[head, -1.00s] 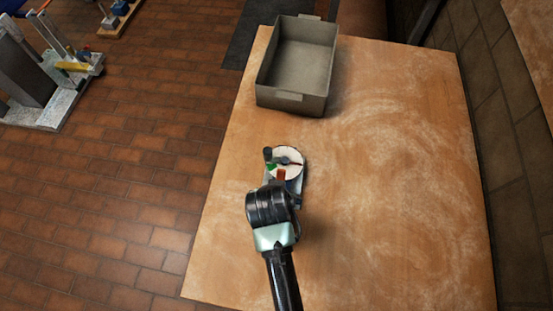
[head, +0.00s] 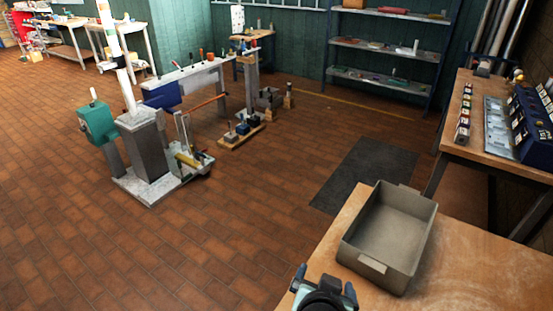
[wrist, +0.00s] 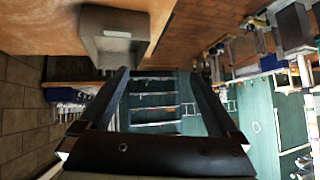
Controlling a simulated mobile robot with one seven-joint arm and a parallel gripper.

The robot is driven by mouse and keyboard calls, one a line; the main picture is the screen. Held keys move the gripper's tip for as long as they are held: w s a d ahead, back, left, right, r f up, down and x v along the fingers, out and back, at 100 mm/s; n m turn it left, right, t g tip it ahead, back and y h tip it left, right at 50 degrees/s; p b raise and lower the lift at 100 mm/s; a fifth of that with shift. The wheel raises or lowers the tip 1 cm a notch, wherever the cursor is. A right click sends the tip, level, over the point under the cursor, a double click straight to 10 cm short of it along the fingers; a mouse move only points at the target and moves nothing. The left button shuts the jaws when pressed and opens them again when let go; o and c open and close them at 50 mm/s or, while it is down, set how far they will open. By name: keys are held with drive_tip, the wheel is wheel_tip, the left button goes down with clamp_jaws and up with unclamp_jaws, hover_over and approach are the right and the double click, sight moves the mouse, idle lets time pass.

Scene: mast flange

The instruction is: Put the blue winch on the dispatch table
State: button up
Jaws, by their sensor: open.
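A small blue item (head: 243,128), possibly the blue winch, sits on a low wooden board on the floor; it is too small to be sure. A larger blue block (head: 162,95) is beside the grey mast base. A wooden table (head: 460,262) stands at the front right; I cannot tell whether it is the dispatch table. My gripper (wrist: 158,75) is open and empty in the wrist view, its two fingers spread wide. My wrist end shows at the bottom of the head view, by the table's left edge; its fingers cannot be made out there.
A grey open tray (head: 366,264) rests on the front table, apparently empty. A dark mat (head: 365,178) lies beyond it. A second table (head: 483,150) at right carries several boxes. Shelving (head: 382,45) stands at the back. A teal box (head: 97,122) is by the mast. The brick floor at left is clear.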

drive_tip(key=w+a+r+n+t, duration=0.1)
drive_tip(key=w+a+r+t, duration=0.3)
drive_tip(key=r, duration=1.2)
drive_tip(key=a+r+n+t, duration=0.15)
drive_tip(key=r+t, duration=0.45)
drive_tip(key=r, duration=0.9)
drive_tip(key=s+a+r+n+t+y, duration=0.1)
drive_tip(key=s+r+t, duration=0.3)
drive_tip(key=r, duration=0.6)
drive_tip(key=s+a+r+n+t+y, duration=0.1)
drive_tip(key=s+a+r+t, duration=0.1)
drive_tip(key=s+r, duration=0.5)
wheel_tip(320, 180, up, 4)
drive_tip(key=shift+s+a+n+t+y, duration=0.3)
drive_tip(key=shift+a+n+t+y, duration=0.1)
drive_tip(key=shift+t, duration=0.5)
